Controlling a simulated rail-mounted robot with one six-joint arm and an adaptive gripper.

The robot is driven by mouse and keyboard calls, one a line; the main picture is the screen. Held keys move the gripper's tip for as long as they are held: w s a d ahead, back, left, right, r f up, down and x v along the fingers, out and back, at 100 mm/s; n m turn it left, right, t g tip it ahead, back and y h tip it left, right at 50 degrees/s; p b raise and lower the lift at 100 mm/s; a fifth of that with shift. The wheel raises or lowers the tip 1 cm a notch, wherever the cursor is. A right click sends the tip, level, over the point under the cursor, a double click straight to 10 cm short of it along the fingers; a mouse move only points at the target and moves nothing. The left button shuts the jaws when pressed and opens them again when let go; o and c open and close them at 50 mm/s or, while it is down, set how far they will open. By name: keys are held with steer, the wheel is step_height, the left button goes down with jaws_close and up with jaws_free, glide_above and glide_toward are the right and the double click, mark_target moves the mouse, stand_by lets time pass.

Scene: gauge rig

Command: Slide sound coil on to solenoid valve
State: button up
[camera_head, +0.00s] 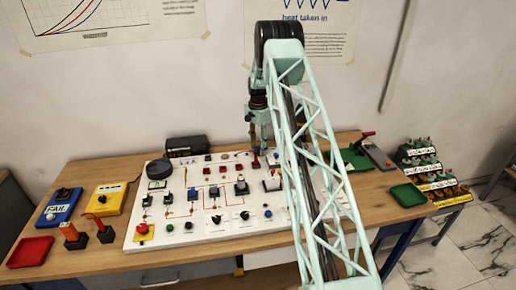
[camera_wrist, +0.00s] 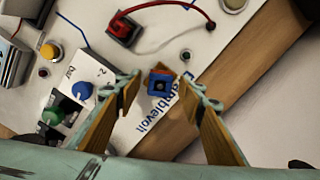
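My gripper (camera_wrist: 158,82) is open, with its two wood-coloured fingers on either side of a small blue block with red-orange edges and a dark round hole (camera_wrist: 160,84). Gaps show between the block and both fingers. I cannot tell for sure whether this block is the sound coil. In the head view my gripper (camera_head: 262,148) points down over the back right of the white panel (camera_head: 215,232). Small dark block-shaped parts (camera_head: 240,187) stand on the panel. I cannot tell which part is the solenoid valve.
A red part with a red cable (camera_wrist: 120,30) and blue (camera_wrist: 82,90) and green (camera_wrist: 50,116) knobs are near the fingers. A red tray (camera_head: 30,251) lies at left, a green tray (camera_head: 408,195) at right. A stepped rack (camera_head: 428,170) stands at right. My arm hides part of the panel.

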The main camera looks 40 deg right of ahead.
step_height(320, 180, up, 12)
stand_by(0.9)
stand_by(2.0)
